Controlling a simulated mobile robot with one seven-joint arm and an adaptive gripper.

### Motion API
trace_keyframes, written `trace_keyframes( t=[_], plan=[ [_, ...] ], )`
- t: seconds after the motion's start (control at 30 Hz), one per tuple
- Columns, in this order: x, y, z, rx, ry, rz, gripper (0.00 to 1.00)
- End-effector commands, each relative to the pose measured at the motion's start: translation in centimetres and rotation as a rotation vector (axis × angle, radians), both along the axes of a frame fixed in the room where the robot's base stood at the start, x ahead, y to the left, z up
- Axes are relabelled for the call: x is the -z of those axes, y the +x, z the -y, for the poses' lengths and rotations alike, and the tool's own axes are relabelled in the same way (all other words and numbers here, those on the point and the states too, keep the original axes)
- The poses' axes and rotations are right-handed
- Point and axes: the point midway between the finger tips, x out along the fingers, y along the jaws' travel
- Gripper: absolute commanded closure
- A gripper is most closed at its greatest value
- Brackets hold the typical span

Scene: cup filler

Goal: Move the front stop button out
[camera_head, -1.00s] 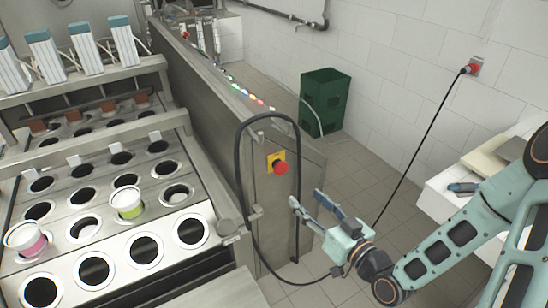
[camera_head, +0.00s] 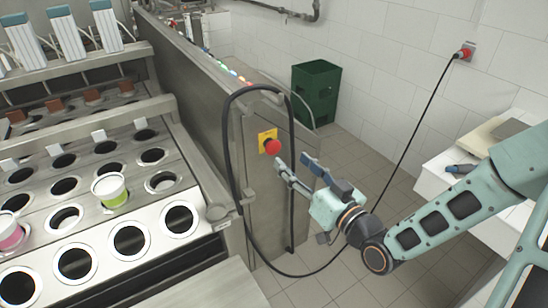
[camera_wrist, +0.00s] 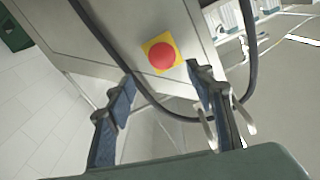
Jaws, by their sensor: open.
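The front stop button (camera_head: 272,147) is a red mushroom head on a yellow square plate, on the end panel of the steel machine. It also shows in the wrist view (camera_wrist: 162,56), beyond my fingers and between them. My gripper (camera_head: 293,168) is open and empty, just right of and below the button in the head view. Its fingers in the wrist view (camera_wrist: 160,90) are spread apart, and neither is seen touching the button. Whether the button is pressed in cannot be told.
A black hose (camera_head: 229,150) loops around the button on the panel. The filling machine's cup plate (camera_head: 100,228) with several holes and a few cups lies at left. A green crate (camera_head: 316,92) stands by the wall. A cable runs from a wall socket (camera_head: 463,54).

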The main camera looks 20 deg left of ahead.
Motion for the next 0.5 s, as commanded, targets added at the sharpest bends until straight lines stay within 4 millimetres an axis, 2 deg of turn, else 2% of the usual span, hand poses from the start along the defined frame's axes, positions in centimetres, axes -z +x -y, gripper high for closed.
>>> trace_keyframes(
  t=[0.03,0.37,0.5],
  plan=[
    [0.6,0.0,-0.1,0.001,-0.003,0.004,0.51],
    [0.9,0.0,-0.9,0.002,-0.009,0.000,0.51],
    [0.5,1.9,-3.4,-0.002,-0.004,-0.003,0.51]
  ],
)
